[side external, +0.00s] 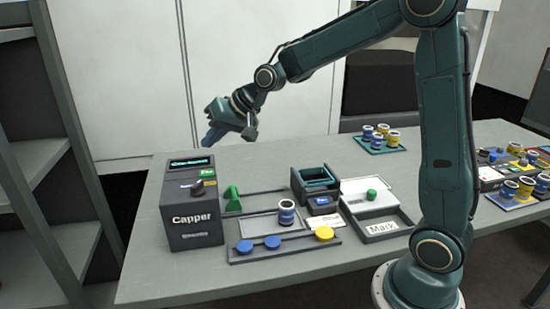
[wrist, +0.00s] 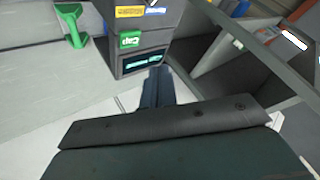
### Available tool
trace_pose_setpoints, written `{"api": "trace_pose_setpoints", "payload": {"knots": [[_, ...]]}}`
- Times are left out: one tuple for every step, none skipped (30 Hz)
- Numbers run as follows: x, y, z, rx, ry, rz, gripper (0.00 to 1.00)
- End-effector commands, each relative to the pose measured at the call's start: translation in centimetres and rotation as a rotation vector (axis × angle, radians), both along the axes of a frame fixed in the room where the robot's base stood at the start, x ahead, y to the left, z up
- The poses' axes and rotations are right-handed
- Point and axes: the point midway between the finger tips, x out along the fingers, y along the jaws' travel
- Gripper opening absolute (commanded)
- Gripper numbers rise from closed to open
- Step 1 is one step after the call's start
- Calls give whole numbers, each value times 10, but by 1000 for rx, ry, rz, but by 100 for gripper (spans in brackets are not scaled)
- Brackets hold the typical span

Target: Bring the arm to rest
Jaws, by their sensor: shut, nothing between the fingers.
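My gripper (side external: 212,135) hangs in the air above the back of the table, up and to the right of the Capper machine. It is shut and holds nothing. In the wrist view the closed fingers (wrist: 157,88) point toward the top of the Capper, with its green label and small display. My arm reaches left from its base at the right side of the table and is clear of the tabletop. The grey table (side external: 150,285) lies below.
The Capper (side external: 190,215) stands at the table's left. Right of it are a green-handled piece (side external: 233,198), a striped jar (side external: 287,212), a rail with blue and yellow caps (side external: 285,248), a teal-topped box (side external: 316,182) and a Mark station (side external: 383,228). Trays of jars (side external: 380,140) stand farther back and right.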

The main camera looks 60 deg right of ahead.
Motion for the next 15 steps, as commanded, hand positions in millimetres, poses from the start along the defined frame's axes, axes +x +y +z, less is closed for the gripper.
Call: {"api": "trace_pose_setpoints", "payload": {"knots": [[-9, 2, 7, -18, 0, 10, 0], [-15, 3, 9, -30, 3, 16, 0], [-23, 5, 13, -48, 6, 24, 0], [-30, 6, 16, -60, 10, 31, 0], [-37, 7, 19, -73, 14, 38, 0], [-47, 8, 22, -93, 18, 46, 0], [-54, 9, 25, -107, 22, 53, 0], [-62, 10, 27, -120, 26, 60, 0], [-72, 11, 31, -139, 31, 68, 0], [-79, 11, 32, -152, 37, 75, 0], [-87, 12, 35, -165, 39, 82, 0], [-97, 13, 37, -183, 47, 90, 0], [-105, 13, 39, -195, 49, 95, 0], [-113, 13, 40, -208, 55, 103, 0], [-123, 14, 42, -224, 59, 110, 0]]}}
